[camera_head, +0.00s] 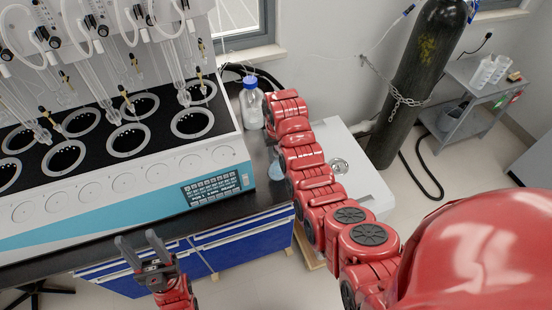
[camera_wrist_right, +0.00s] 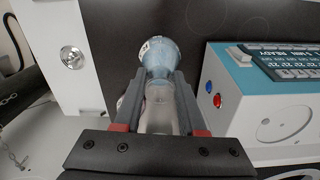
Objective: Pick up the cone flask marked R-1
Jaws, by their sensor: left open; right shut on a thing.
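The flask's wide base points away from the wrist. In the head view, a bluish part of the flask (camera_head: 277,173) shows beside my red right arm at the bench edge, and that gripper is largely hidden. I cannot tell whether the flask touches the bench. My left gripper (camera_head: 138,241) is open and empty in front of the blue drawers.
The multi distiller (camera_head: 120,195) fills the left, with its keypad side close to the flask. A blue-capped bottle (camera_head: 251,107) stands behind on the dark bench. A white cabinet (camera_head: 360,180) is right of my arm. A chained gas cylinder (camera_head: 415,80) stands farther back.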

